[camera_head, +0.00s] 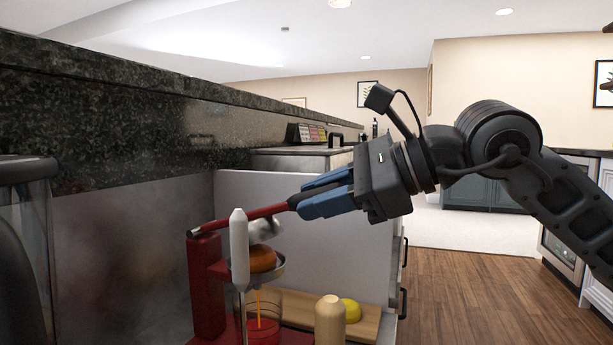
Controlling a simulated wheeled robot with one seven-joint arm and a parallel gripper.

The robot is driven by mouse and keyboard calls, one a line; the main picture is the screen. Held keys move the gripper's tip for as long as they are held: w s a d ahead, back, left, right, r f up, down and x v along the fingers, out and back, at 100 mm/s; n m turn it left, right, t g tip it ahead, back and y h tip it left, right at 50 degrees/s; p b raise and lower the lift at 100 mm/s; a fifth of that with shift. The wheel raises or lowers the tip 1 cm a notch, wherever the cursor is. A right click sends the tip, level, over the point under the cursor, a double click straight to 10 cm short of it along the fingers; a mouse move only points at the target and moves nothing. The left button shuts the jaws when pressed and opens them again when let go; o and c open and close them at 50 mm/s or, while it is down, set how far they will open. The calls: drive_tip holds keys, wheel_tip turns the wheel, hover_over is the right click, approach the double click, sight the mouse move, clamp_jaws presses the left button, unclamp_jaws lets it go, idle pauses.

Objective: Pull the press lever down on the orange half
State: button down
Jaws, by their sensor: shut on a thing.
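A red citrus press (206,285) stands at the lower left on the lower counter. Its red lever (243,217) slopes gently up to the right from the top of the stand. My gripper (298,203) comes in from the right, with its blue fingers shut on the lever's outer end. An orange half (262,259) sits in the metal cup (271,274) below the lever, and a grey metal presser (264,230) is just above it. Thin orange streaks show beneath the cup. A white-topped upright tool (239,247) partly hides the press, cup and presser.
A wooden board (371,323) with a yellow lemon half (351,310) lies right of the press. A pale wooden rounded piece (330,318) stands in front. A dark glass appliance (25,260) is at the left edge. A granite ledge (130,110) runs above.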

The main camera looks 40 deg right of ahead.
wheel_tip(320, 180, down, 7)
drive_tip(key=t+y, duration=0.2)
drive_tip(key=t, duration=0.1)
drive_tip(key=shift+s+d, duration=0.3)
drive_tip(key=shift+s, duration=0.15)
drive_tip(key=c, duration=0.9)
unclamp_jaws()
drive_tip(key=shift+v, duration=3.9)
drive_tip(key=shift+f, duration=0.1)
